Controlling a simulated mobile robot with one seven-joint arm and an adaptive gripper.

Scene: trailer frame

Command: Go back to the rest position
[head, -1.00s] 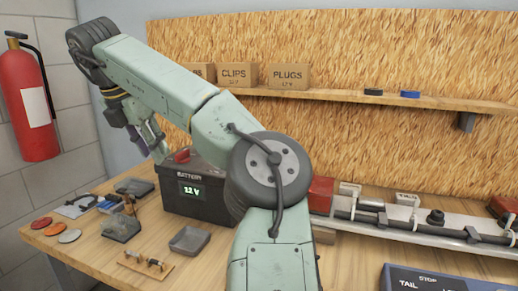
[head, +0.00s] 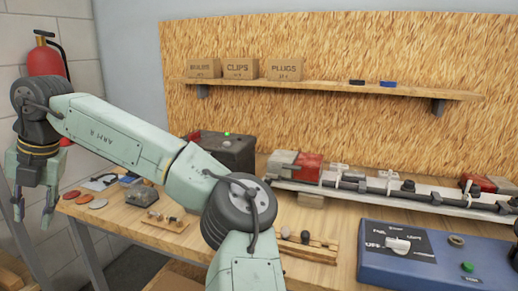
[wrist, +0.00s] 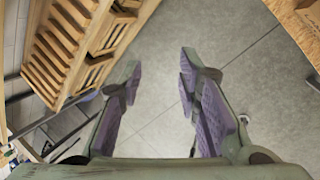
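My gripper (head: 32,212) hangs at the far left of the head view, pointing down, beyond the left end of the workbench (head: 300,240). In the wrist view my gripper (wrist: 159,66) has its two purple-padded fingers spread apart. Only bare concrete floor (wrist: 225,40) shows between them, so it is open and empty. My arm is stretched out to the left across the head view and hides part of the bench and the battery (head: 232,152).
A slatted wooden crate (wrist: 75,35) stands left of my gripper in the wrist view. A fire extinguisher (head: 46,62) hangs behind the arm. The bench holds a trailer light bar (head: 400,195), a blue control box (head: 430,255) and several small parts. Open floor lies below the gripper.

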